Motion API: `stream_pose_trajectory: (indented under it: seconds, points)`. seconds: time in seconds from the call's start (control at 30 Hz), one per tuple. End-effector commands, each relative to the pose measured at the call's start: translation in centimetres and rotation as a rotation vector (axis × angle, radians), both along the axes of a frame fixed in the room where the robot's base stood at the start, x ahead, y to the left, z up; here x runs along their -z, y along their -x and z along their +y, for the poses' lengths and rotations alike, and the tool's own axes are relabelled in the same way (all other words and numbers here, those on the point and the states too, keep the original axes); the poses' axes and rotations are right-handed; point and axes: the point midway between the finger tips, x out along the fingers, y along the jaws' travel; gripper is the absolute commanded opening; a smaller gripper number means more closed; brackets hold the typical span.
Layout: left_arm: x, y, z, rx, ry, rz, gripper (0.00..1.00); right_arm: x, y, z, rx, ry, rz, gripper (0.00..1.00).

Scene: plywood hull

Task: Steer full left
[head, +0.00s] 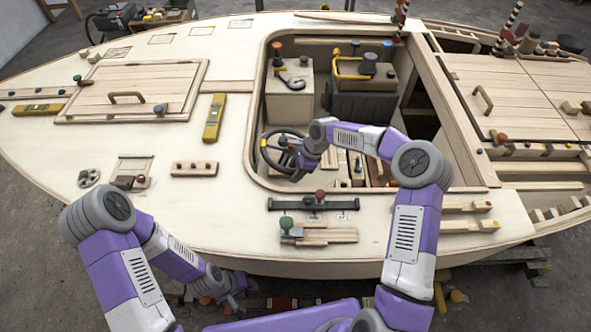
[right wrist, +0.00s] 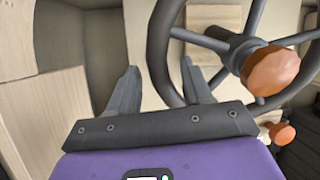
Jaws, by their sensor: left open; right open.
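The dark steering wheel (head: 268,157) stands in the cockpit well, left of its middle, with spokes running to a hub. My right gripper (head: 299,173) is at the right side of the wheel in the head view. In the right wrist view its two fingers (right wrist: 157,88) are apart, and the wheel rim (right wrist: 157,45) runs between them in the picture; I cannot tell whether they touch it. An orange-brown knob (right wrist: 271,71) covers part of the hub area there. My left gripper (head: 232,293) is open and empty, low in front of the hull's near edge.
The cockpit coaming (head: 255,110) surrounds the well. A yellow level (head: 214,118) lies on the left deck.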

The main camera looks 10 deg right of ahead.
Motion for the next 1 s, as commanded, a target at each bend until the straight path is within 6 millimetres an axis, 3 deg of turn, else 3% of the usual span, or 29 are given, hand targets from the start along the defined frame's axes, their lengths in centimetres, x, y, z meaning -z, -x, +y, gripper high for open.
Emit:
stream_pose_trajectory:
  seconds: [0.07, 0.37, 1.0]
  points:
    - [0.0, 0.0, 0.0, 0.000, 0.000, 0.000, 0.43, 0.0, 0.0, 0.0, 0.000, 0.000, 0.000, 0.46]
    - [0.0, 0.0, 0.0, 0.000, 0.000, 0.000, 0.43, 0.0, 0.0, 0.0, 0.000, 0.000, 0.001, 0.00]
    - [-0.6, 0.0, 0.0, 0.000, 0.000, 0.000, 0.43, 0.2, 0.0, -1.1, -0.099, 0.007, -0.030, 0.00]
